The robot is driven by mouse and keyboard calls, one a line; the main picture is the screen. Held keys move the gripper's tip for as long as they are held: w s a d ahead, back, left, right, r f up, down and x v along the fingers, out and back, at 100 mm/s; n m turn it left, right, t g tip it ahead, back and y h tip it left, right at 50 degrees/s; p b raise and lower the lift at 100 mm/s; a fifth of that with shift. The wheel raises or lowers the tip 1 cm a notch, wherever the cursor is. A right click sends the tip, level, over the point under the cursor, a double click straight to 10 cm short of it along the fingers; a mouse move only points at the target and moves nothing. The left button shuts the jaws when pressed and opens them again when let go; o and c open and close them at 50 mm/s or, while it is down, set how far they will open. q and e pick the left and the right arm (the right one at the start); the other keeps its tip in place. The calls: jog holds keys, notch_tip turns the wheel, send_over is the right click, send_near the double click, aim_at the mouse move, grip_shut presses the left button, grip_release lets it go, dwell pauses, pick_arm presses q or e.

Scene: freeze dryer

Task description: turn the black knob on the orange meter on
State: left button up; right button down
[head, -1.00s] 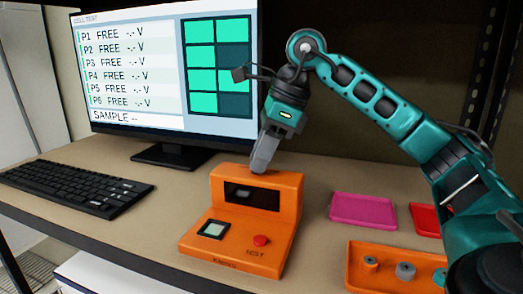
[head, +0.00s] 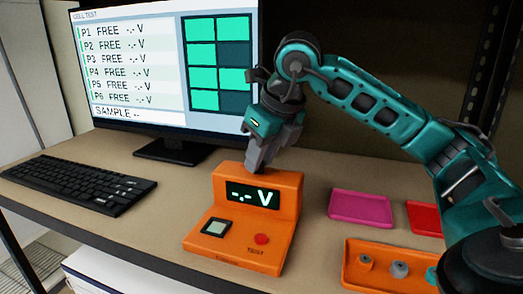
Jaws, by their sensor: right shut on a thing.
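The orange meter (head: 252,236) stands on the bench below the monitor. Its display (head: 253,195) is lit and reads "-.- V". A red button (head: 262,239) marked TEST and a small square pad (head: 215,227) are on its front. My right gripper (head: 257,166) points down at the meter's top rear edge, with its jaws shut. The black knob is not visible; the gripper and the meter's upper body hide that spot. My left gripper is out of view.
The monitor (head: 165,70) stands behind, close to my right gripper, and a black keyboard (head: 75,184) lies at left. A magenta tray (head: 361,206), a red tray (head: 424,218) and an orange tray (head: 355,275) with several small parts are at right.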

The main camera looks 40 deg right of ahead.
jog(key=shift+m, duration=0.4)
jog(key=c, duration=0.9)
grip_release()
jog(key=shift+r, duration=0.1)
jog(key=p+v, duration=0.3)
jog(key=v, duration=0.9)
jog(key=shift+a+r, duration=0.2)
jog(key=shift+r, duration=0.15)
jog(key=shift+s, duration=0.1)
jog(key=shift+a, duration=0.1)
